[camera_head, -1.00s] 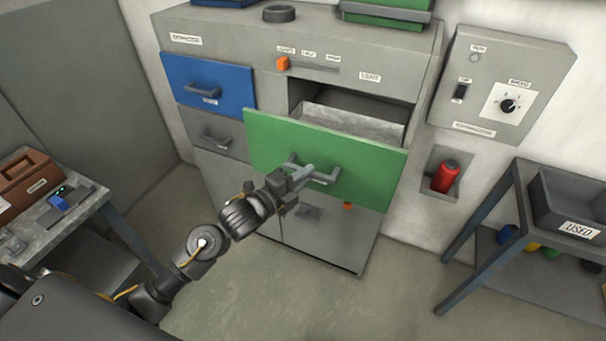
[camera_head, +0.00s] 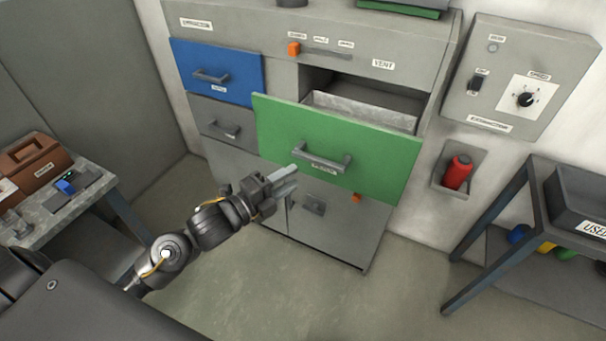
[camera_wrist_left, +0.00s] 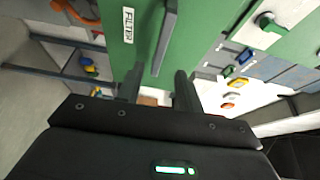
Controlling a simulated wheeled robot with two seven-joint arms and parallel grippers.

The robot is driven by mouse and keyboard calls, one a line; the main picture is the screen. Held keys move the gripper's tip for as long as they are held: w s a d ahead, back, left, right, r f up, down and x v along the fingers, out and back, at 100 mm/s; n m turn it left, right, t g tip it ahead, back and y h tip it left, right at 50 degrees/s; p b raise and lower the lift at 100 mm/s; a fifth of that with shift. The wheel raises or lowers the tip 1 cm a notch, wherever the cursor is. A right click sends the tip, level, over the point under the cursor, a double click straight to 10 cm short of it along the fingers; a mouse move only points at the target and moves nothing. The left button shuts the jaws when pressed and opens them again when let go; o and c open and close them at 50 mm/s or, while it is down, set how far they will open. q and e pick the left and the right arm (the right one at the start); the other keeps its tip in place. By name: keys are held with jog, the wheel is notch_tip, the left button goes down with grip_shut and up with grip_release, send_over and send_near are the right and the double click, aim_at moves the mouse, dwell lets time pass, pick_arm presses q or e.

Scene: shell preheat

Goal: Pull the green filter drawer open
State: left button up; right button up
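The green filter drawer (camera_head: 335,148) stands pulled out of the grey cabinet, with its open interior (camera_head: 360,108) showing behind the front. Its grey bar handle (camera_head: 322,160) is bare. In the left wrist view the green front (camera_wrist_left: 205,25) bears a FILTER label, and the handle (camera_wrist_left: 166,40) lies ahead of the fingers. My left gripper (camera_head: 287,180) is just to the lower left of the handle, apart from it. In the left wrist view its two fingers (camera_wrist_left: 158,90) stand apart with nothing held between them. My right gripper is not in view.
A shut blue drawer (camera_head: 215,75) and a grey drawer (camera_head: 220,128) are left of the green one. A wall control box (camera_head: 522,80) and a red canister (camera_head: 457,172) are at right. Side tables stand left and right. The floor (camera_head: 250,290) in front is clear.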

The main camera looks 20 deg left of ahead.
pick_arm(q)
jog(key=v, duration=0.2)
jog(key=shift+s+a, duration=0.15)
jog(key=shift+s, duration=0.1)
dwell(0.4)
